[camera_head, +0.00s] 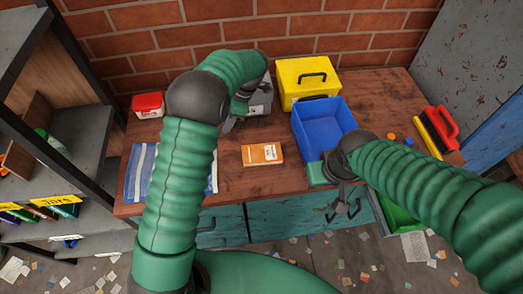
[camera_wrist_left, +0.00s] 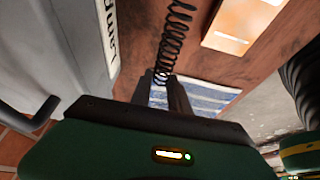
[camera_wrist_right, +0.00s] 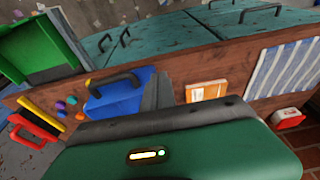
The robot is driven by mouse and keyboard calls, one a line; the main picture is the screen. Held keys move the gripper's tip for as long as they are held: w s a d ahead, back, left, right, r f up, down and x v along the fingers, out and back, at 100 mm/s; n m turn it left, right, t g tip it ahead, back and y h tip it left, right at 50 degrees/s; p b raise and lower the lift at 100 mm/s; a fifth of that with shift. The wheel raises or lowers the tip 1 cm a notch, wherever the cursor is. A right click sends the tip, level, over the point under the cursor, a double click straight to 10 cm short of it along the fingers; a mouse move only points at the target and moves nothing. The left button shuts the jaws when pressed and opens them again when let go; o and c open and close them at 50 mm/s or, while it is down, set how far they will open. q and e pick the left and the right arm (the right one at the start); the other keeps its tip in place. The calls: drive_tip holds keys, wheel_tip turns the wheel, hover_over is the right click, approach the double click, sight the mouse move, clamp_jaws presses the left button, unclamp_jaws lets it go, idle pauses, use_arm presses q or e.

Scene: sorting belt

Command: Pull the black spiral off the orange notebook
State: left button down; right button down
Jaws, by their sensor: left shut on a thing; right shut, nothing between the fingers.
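The black spiral (camera_wrist_left: 174,38) is a thin coil in the left wrist view. Its near end is between the fingertips of my left gripper (camera_wrist_left: 162,80), which is shut on it. The spiral is apart from the orange notebook (camera_wrist_left: 243,25), with bare wood between them. In the head view the notebook (camera_head: 262,154) lies flat on the table, and my left gripper (camera_head: 230,123) is to its left and farther back. My right gripper's green body (camera_head: 317,174) is by the front of the blue bin; its fingers are hidden there. In the right wrist view, the right gripper (camera_wrist_right: 160,88) is shut and empty.
A grey machine (camera_head: 260,98) stands behind the left gripper. A blue bin (camera_head: 303,125), yellow box (camera_head: 305,72) and red-and-white box (camera_head: 148,105) are on the table. A striped pouch (camera_head: 142,165) lies left; a red-handled brush (camera_head: 440,125) lies right.

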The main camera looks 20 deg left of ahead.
use_arm(q)
wheel_tip(320, 180, up, 6)
drive_tip(key=w+a+p, duration=0.1)
drive_tip(key=w+p, duration=0.2)
drive_tip(key=p, duration=0.2)
drive_tip(key=shift+a+f, duration=0.2)
drive_tip(key=shift+a, duration=0.15)
drive_tip(key=s+d+r+b, duration=0.1)
drive_tip(key=s+d, duration=0.3)
drive_tip(key=s, duration=0.3)
drive_tip(key=s+d+b, duration=0.1)
drive_tip(key=s+d, duration=0.4)
drive_tip(key=s, duration=0.2)
drive_tip(key=shift+s+r, duration=0.35)
